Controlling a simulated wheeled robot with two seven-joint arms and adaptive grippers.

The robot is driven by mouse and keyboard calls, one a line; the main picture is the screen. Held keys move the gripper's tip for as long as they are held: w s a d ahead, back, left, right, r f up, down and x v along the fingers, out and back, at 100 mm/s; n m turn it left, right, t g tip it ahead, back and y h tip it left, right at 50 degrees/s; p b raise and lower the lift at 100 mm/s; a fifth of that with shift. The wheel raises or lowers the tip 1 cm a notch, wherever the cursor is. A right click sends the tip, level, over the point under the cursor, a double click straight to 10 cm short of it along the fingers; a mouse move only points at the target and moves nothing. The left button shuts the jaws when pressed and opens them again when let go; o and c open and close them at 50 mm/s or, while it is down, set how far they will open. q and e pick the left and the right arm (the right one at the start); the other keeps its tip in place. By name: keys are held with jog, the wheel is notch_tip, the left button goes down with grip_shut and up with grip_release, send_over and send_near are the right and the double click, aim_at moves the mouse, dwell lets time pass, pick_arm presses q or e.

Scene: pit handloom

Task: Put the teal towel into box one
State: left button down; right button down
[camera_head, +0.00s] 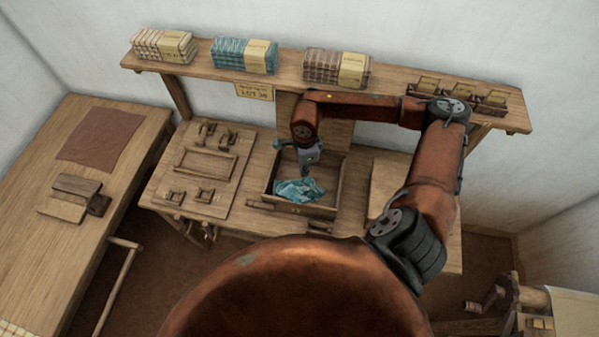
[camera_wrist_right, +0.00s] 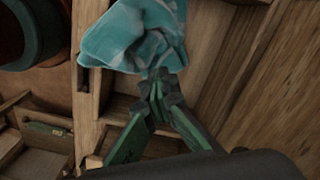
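The teal towel (camera_head: 298,190) is a crumpled cloth at the open wooden box (camera_head: 333,186) on the middle bench. My right gripper (camera_head: 306,170) points down just above the towel. In the right wrist view, its fingers (camera_wrist_right: 158,90) come together on the bunched towel (camera_wrist_right: 135,35), which spreads beyond the fingertips. From the head view I cannot tell whether the towel touches the box floor or hangs just above it. I see no number that marks the box. My left gripper is not in view.
A shelf (camera_head: 395,82) behind holds folded stacks: cream (camera_head: 160,45), teal (camera_head: 230,54) and brown (camera_head: 322,65). A board with wooden fittings (camera_head: 205,160) lies left of the box. A side table (camera_head: 60,225) stands at left.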

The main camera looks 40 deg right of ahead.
jog(key=shift+w+d+f, duration=0.1)
jog(key=shift+d+f, duration=0.1)
jog(key=shift+f, duration=0.1)
jog(key=c, duration=2.6)
grip_release()
jog(key=o, duration=0.4)
jog(key=shift+c, duration=0.2)
jog(key=shift+o, duration=0.2)
jog(key=o, duration=0.6)
jog(key=o, duration=0.8)
jog(key=shift+r, duration=0.1)
